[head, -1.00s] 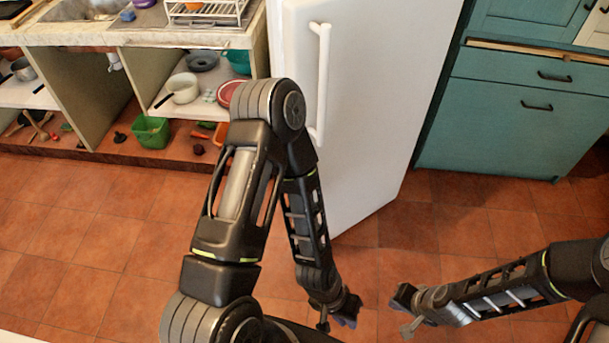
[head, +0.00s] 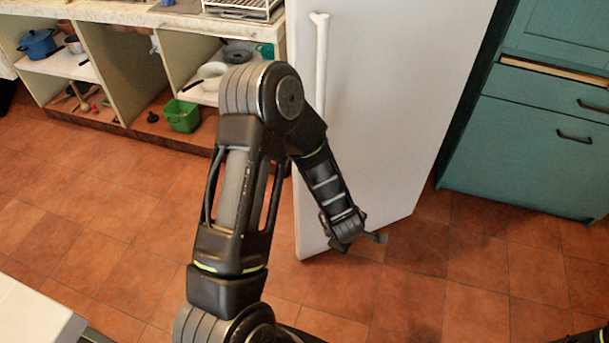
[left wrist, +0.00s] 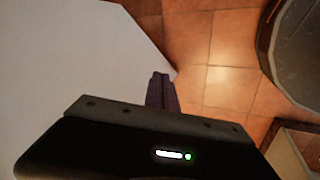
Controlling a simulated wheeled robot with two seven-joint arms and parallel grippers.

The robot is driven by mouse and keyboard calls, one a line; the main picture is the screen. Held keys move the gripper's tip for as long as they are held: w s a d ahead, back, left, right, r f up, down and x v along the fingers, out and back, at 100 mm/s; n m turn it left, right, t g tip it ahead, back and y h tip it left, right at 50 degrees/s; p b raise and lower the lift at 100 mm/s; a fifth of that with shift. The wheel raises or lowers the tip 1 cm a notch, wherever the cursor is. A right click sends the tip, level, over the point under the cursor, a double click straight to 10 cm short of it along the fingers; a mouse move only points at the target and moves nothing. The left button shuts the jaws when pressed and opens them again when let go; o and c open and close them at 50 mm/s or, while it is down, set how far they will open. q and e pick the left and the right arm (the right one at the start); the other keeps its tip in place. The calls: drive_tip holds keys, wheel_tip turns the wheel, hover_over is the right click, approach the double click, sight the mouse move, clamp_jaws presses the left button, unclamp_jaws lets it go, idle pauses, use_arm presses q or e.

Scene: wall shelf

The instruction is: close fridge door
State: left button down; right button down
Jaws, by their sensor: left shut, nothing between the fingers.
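The fridge door (head: 395,100) is a large white panel in the head view, with a long vertical white handle (head: 322,65) near its left edge. I cannot tell how far it stands open. My left gripper (head: 350,238) is low in front of the door's bottom part, near its lower edge. In the left wrist view its fingers (left wrist: 161,92) are shut together with nothing between them, beside a white panel (left wrist: 75,50) that looks like the door. Whether they touch it I cannot tell.
Open shelves (head: 130,60) with pots and a green bin (head: 182,115) stand left of the fridge. A teal cabinet (head: 535,140) stands to the right. A white surface corner (head: 35,315) shows at the lower left. The tiled floor (head: 420,280) in front is clear.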

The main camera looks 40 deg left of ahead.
use_arm(q)
drive_tip(key=w+a+r+n+y+b, duration=0.1)
drive_tip(key=w+a+r+n+y, duration=0.1)
drive_tip(key=a+n, duration=0.35)
drive_tip(key=w+a+r+n+y+b, duration=0.1)
drive_tip(key=w+a+r+n+b, duration=0.15)
drive_tip(key=a+n, duration=0.3)
drive_tip(key=a+r+n+g+b, duration=0.2)
drive_tip(key=r+n, duration=0.7)
drive_tip(key=n, duration=0.9)
drive_tip(key=shift+s+a+n+g, duration=0.3)
drive_tip(key=shift+s+a, duration=0.15)
drive_tip(key=shift+a, duration=0.7)
drive_tip(key=shift+f, duration=0.1)
drive_tip(key=w+a+f+b, duration=0.1)
drive_tip(key=w+a+f, duration=0.2)
drive_tip(key=a+f, duration=0.3)
drive_tip(key=x, duration=0.3)
drive_tip(key=shift+f, duration=0.25)
drive_tip(key=shift+w, duration=0.1)
